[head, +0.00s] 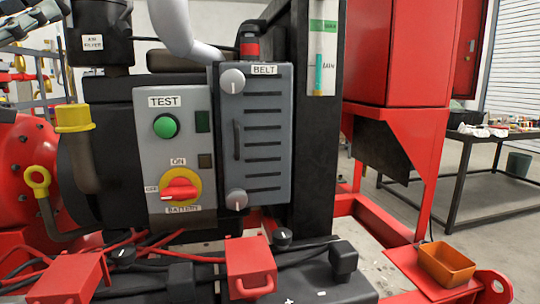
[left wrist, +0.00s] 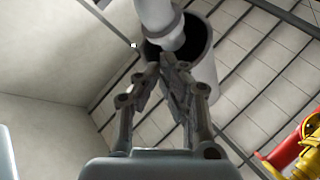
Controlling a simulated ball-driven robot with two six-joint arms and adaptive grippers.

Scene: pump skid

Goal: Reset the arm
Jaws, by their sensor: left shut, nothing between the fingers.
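My left gripper (left wrist: 161,70) is shut and empty in the left wrist view, with its two fingertips together. It points up toward a dark round opening (left wrist: 190,45) with a pale pipe in it; I cannot tell whether they touch. In the head view, grey jointed parts at the top left edge look like part of my left gripper (head: 32,20), cut off by the frame. They are beside the black air filter (head: 103,30). My right gripper is not in view.
The pump skid has a test panel (head: 178,140) with a green button (head: 166,126) and a red battery switch (head: 180,189). A grey belt cover (head: 265,140) is beside it. An orange tray (head: 447,264) sits at right. A dark workbench (head: 480,150) stands behind.

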